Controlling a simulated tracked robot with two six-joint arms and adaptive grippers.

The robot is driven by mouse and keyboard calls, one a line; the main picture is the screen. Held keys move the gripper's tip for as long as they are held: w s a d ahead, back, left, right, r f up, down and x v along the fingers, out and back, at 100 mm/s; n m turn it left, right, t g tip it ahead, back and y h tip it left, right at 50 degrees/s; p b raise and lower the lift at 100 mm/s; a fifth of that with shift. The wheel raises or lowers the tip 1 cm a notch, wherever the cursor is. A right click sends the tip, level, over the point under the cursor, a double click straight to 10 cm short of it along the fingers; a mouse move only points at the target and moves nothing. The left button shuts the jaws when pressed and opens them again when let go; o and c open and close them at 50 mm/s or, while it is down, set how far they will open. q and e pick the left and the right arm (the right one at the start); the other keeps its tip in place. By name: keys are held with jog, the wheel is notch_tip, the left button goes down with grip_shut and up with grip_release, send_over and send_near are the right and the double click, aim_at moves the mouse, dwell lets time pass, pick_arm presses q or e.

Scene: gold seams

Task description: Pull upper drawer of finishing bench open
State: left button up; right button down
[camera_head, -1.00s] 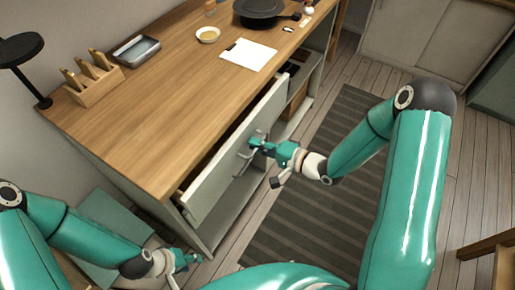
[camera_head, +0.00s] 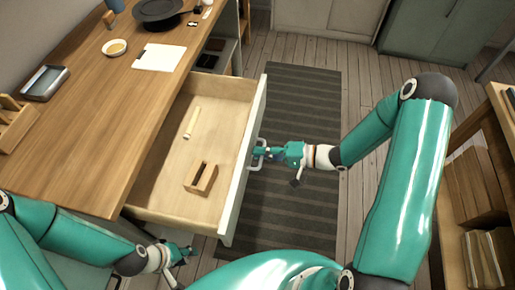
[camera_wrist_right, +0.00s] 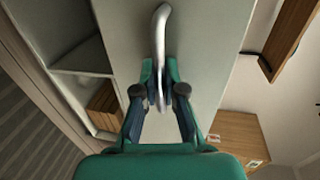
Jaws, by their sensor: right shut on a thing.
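The upper drawer (camera_head: 160,185) of the finishing bench (camera_head: 80,125) is pulled well out, with its inside showing in the head view. Its pale front panel (camera_head: 246,165) carries a metal bar handle (camera_head: 257,153), which also shows in the right wrist view (camera_wrist_right: 161,35). My right gripper (camera_head: 262,152) is shut on the handle; in the right wrist view its fingers (camera_wrist_right: 160,92) close around the lower part of the bar. My left gripper (camera_head: 187,253) is in front of the bench near the drawer's near corner, apart from it. Its finger opening is too small to tell.
Inside the drawer lie a pale stick (camera_head: 191,122) and a small wooden block (camera_head: 201,178). On the bench top are a white sheet (camera_head: 159,57), a small bowl (camera_head: 115,47), a dark round pan (camera_head: 158,10) and a tray (camera_head: 45,83). A striped rug (camera_head: 300,210) covers the floor ahead.

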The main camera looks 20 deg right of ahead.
jog(key=shift+s+d+f, duration=0.1)
jog(key=shift+s+f, duration=0.1)
jog(key=shift+s, duration=0.05)
jog(key=c, duration=1.2)
grip_release()
jog(key=shift+w, duration=0.15)
jog(key=shift+c, duration=0.2)
jog(key=shift+r, duration=0.1)
jog(key=shift+d, duration=0.1)
jog(key=v, duration=1.2)
jog(key=shift+w, duration=0.1)
